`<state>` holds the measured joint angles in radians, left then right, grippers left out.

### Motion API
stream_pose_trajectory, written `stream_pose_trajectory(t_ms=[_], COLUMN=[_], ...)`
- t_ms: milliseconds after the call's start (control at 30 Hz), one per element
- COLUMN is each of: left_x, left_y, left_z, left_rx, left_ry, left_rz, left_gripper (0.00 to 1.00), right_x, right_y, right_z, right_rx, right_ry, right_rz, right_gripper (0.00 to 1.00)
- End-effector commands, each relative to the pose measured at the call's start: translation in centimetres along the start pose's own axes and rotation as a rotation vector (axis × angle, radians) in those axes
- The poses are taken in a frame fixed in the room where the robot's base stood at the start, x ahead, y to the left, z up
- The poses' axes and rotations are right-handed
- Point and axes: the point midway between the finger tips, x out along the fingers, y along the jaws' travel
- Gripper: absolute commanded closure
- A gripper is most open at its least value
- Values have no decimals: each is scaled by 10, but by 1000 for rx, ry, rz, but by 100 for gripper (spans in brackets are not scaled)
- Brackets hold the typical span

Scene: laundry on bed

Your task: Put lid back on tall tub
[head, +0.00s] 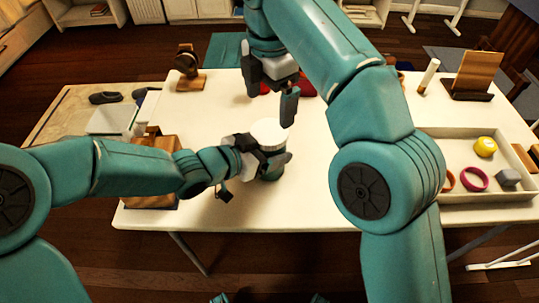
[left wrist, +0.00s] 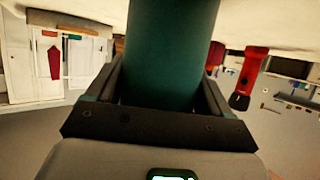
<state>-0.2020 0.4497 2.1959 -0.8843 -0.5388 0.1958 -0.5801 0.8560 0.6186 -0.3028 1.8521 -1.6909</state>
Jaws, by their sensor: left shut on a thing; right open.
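The tall tub is a teal cylinder (head: 271,170) standing near the middle of the white table. A round white piece that looks like the lid (head: 268,131) is at its top; I cannot tell whether it is fully seated. My left gripper (head: 268,150) is shut around the tub's side from the left. In the left wrist view the teal tub wall (left wrist: 170,55) fills the space between its fingers. My right gripper (head: 271,90) is open and empty, pointing down above and just behind the lid, apart from it.
A red flashlight (left wrist: 249,75) shows in the left wrist view. In the head view a shallow tray (head: 490,196) at right holds a yellow item (head: 485,147) and a magenta ring (head: 475,179). A wooden holder (head: 153,196) is at the left edge. The front table surface (head: 300,210) is clear.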

Motion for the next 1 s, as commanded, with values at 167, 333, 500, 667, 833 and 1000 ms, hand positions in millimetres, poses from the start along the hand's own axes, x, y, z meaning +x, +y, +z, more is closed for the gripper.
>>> stream_pose_trajectory(t_ms=[167, 333, 500, 667, 833, 1000], left_x=[0, 0, -3, -27, -69, -111], left_y=[0, 0, 0, -1, -2, -2], left_z=[0, 0, -1, -3, -4, -5], left_rx=[0, 0, 0, 0, -1, -1], left_ry=[1, 1, 1, 1, 2, 1], left_rz=[0, 0, -1, -4, -6, -6], left_gripper=[13, 0, 0, 0, 0, 0], right_x=[0, 0, -1, -7, -20, -33], right_y=[0, 0, 0, 0, 0, 0], right_z=[0, 0, 0, 0, 0, 0], right_rx=[0, 0, 0, 0, 0, 0], right_ry=[0, 0, 0, 0, 0, 0], right_rz=[0, 0, 0, 0, 0, 0], right_gripper=[0, 0, 0, 0, 0, 0])
